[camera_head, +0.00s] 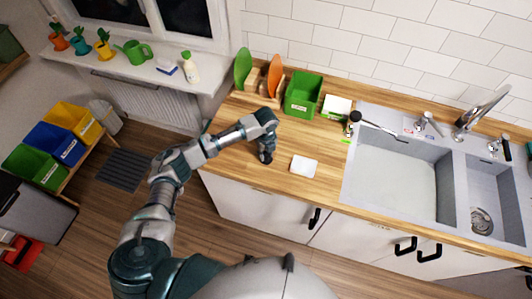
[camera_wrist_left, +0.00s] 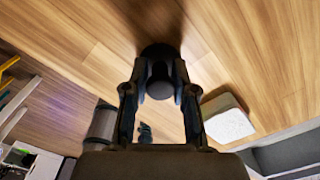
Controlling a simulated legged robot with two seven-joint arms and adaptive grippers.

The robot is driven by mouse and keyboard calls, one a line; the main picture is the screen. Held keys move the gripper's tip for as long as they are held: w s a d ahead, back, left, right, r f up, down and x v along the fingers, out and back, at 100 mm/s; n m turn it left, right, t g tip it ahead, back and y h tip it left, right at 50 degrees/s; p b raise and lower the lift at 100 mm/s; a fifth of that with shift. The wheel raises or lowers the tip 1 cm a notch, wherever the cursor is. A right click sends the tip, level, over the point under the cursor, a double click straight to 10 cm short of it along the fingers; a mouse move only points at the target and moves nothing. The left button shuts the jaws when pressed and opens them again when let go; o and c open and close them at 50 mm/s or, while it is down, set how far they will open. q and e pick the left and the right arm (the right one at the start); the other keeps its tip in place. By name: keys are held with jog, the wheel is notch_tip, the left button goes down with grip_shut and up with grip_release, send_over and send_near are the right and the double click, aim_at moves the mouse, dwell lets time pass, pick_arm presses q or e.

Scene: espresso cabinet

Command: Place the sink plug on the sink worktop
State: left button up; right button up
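My left gripper (camera_head: 266,156) points down over the wooden sink worktop (camera_head: 238,178), left of the white square block. In the left wrist view, a dark round sink plug (camera_wrist_left: 160,84) sits between the two fingertips of the left gripper (camera_wrist_left: 160,72). The fingers appear closed against its sides. The plug is at or very near the worktop (camera_wrist_left: 235,50), with a dark shadow beside it; I cannot tell if it touches. In the head view the plug is hard to separate from the dark gripper. My right gripper is not in view.
A white square block (camera_head: 303,166) lies right of the gripper and shows in the left wrist view (camera_wrist_left: 228,120). A green bin (camera_head: 303,94) and plate rack (camera_head: 257,94) stand behind. The sink (camera_head: 392,178) is at right. The worktop's front edge is close.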

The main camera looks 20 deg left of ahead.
pick_arm(q)
jog(key=shift+o, duration=1.1)
jog(key=shift+d+r, duration=0.1)
jog(key=shift+d, duration=0.5)
jog(key=shift+d+r, duration=0.15)
jog(key=shift+r, duration=0.05)
jog(key=r, duration=0.6)
jog(key=shift+a+r+b, duration=0.15)
jog(key=shift+a+b, duration=0.2)
jog(key=shift+b, duration=0.05)
notch_tip(320, 180, up, 5)
jog(key=shift+d+r, duration=0.1)
jog(key=shift+r, duration=0.05)
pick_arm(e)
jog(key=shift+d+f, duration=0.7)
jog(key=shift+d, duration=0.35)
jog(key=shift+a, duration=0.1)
